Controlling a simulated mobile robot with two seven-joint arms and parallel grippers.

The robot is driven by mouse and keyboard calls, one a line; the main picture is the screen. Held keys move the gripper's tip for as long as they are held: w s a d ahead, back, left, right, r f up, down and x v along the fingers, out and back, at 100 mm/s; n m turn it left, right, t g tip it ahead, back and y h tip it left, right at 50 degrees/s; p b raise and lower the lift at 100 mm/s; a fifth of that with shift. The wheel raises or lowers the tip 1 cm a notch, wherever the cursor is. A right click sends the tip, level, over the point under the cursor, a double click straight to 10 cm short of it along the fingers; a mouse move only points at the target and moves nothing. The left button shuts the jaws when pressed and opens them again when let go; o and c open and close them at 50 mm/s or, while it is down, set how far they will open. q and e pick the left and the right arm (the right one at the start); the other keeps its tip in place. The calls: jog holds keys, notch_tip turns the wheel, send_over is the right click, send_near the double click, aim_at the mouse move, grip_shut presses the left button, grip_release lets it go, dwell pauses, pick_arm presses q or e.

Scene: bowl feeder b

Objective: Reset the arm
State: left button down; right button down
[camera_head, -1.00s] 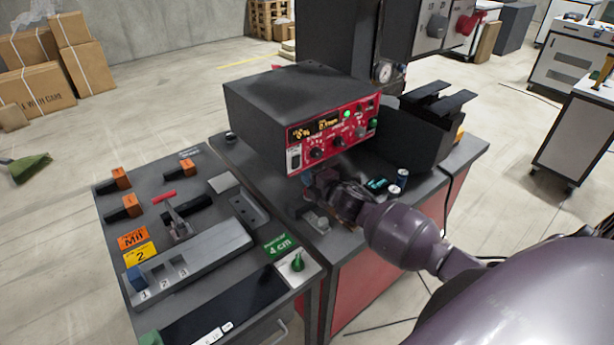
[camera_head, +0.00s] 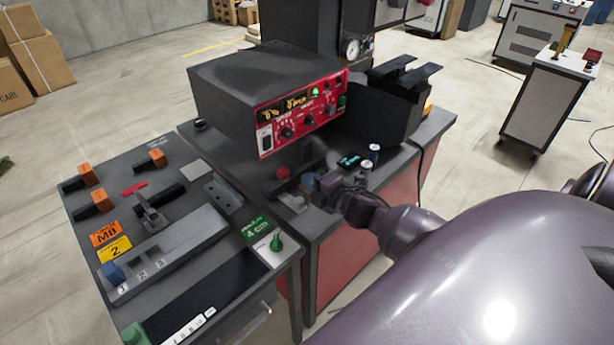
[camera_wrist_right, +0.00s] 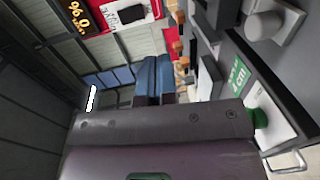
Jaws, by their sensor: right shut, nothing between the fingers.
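My right gripper (camera_head: 322,186) shows in the head view above the front part of the grey table, below the red-faced control box. Its arm comes in from the lower right. In the right wrist view its blue fingers (camera_wrist_right: 153,75) are together with nothing between them. The control box (camera_head: 303,118) has a lit display and a green light. A small red button (camera_head: 283,172) sits on the table left of the gripper. My left gripper does not show.
Small cans (camera_head: 373,152) and a black bin (camera_head: 385,115) are beyond the gripper.

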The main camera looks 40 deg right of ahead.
dwell(0.5)
jog(key=s+a+f+m+g, duration=0.1)
jog(key=s+a+f+m, duration=0.3)
jog(key=s+m, duration=0.2)
jog(key=s+a+f+m+g+h, duration=0.1)
jog(key=s+a+f+m+g, duration=0.1)
jog(key=s+m, duration=0.4)
jog(key=s+a+f+m+g, duration=0.1)
jog(key=s+a+f+m, duration=0.4)
jog(key=s+a+m, duration=0.1)
jog(key=shift+s+a+f+g+h, duration=0.15)
jog(key=shift+s+f+g+h, duration=0.2)
jog(key=shift+s, duration=0.35)
